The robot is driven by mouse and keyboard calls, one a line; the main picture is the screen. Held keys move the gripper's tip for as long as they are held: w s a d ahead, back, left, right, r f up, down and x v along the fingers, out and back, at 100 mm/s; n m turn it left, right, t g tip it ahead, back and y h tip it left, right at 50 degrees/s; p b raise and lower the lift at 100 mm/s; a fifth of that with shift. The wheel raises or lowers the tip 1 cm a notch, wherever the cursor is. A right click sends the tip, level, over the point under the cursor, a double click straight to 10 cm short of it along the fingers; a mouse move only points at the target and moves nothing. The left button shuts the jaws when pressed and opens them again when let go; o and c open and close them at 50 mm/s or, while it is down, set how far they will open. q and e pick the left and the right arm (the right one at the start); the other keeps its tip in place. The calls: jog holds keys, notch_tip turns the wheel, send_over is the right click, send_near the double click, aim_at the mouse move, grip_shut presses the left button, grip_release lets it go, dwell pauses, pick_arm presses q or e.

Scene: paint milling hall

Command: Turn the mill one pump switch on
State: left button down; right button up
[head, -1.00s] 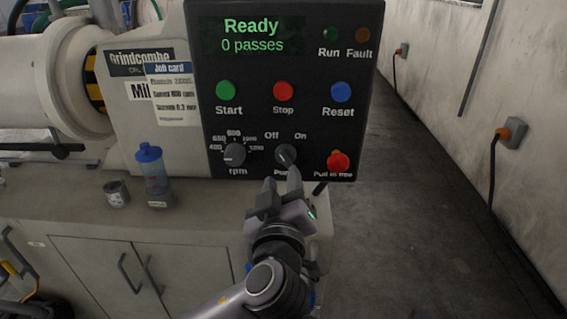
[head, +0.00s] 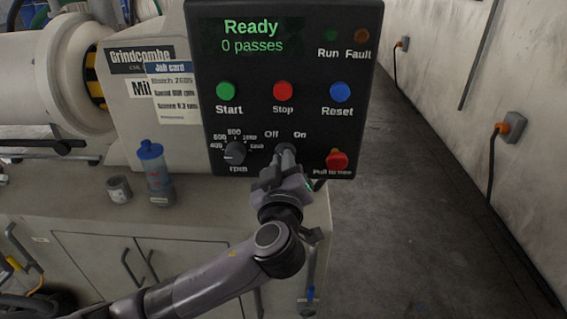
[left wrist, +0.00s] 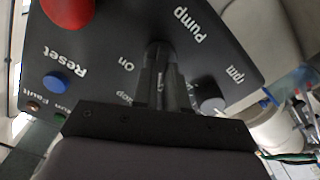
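The mill one control panel (head: 310,125) faces me in the head view. The pump switch (head: 284,149) is a dark rotary knob low on the panel, between an "Off" label at upper left and an "On" label at upper right. My left gripper (head: 286,156) is at the switch, its fingers close together around the knob. In the left wrist view, the fingers (left wrist: 163,68) reach to the pump switch (left wrist: 158,47), under the "Pump" label. The fingers cover much of the knob, so its pointer is hard to read. My right gripper is not in view.
The rpm knob (head: 235,152) is left of the switch and the red pull-to-reset button (head: 337,160) is right. Start (head: 226,91), Stop (head: 283,91) and Reset (head: 341,92) buttons sit above. A blue-capped bottle (head: 155,172) and small can (head: 119,189) stand on the bench.

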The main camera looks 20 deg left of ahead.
pick_arm(q)
jog(key=shift+d+f+m, duration=0.1)
jog(key=shift+m, duration=2.9)
jog(key=shift+d+m, duration=0.1)
jog(key=shift+m, duration=2.9)
jog(key=c, duration=1.2)
grip_release()
jog(key=shift+o, duration=0.2)
